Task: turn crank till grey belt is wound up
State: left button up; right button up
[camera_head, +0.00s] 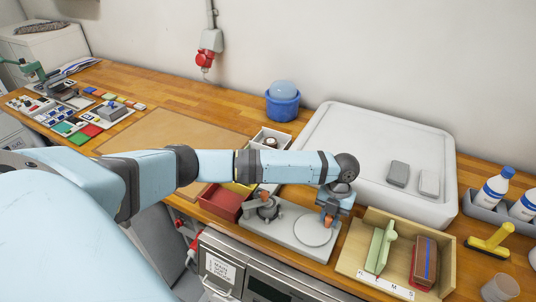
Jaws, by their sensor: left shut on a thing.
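A light grey winder plate (285,240) lies at the front edge of the wooden bench. On its left is a small dark spool (267,211) with an orange-brown knob on top. On its right is a flat pale round disc (313,233). My left gripper (329,219) points down at the right rim of the disc. It is shut on what seems to be the crank's handle, mostly hidden by the fingers. I cannot clearly make out the grey belt or how much of it is wound. My right gripper is not in view.
A wooden box (350,262) with green and red-blue items stands right of the winder. A red bin (222,203) is at its left. Behind are a large white tray (345,135) with two grey blocks and a blue tub (283,106). Bottles (492,188) and a yellow brush (490,243) are right.

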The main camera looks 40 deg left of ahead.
aim_at(296, 224)
pick_arm(q)
jog(key=shift+w+a, duration=0.2)
jog(key=shift+a, duration=0.65)
jog(key=shift+s+a+f+p, duration=0.1)
jog(key=shift+s+a+p, duration=0.25)
jog(key=shift+a, duration=0.3)
jog(key=shift+s+a+f+p, duration=0.1)
jog(key=shift+s+a+p, duration=0.25)
jog(key=shift+a, duration=0.3)
jog(key=shift+s+a+r+p, duration=0.25)
jog(key=shift+s+a+p, duration=0.65)
jog(key=shift+a+p, duration=0.15)
jog(key=shift+s+a+r+p, duration=0.15)
jog(key=shift+s+a+p, duration=0.2)
jog(key=shift+s+p, duration=0.4)
jog(key=shift+s+d+p, duration=0.1)
jog(key=shift+s+p, duration=0.35)
jog(key=shift+s, duration=0.2)
jog(key=shift+o, duration=0.3)
jog(key=shift+s, duration=0.15)
jog(key=shift+o, duration=0.2)
jog(key=shift+f, duration=0.2)
jog(key=o, duration=0.5)
jog(key=shift+s, duration=0.2)
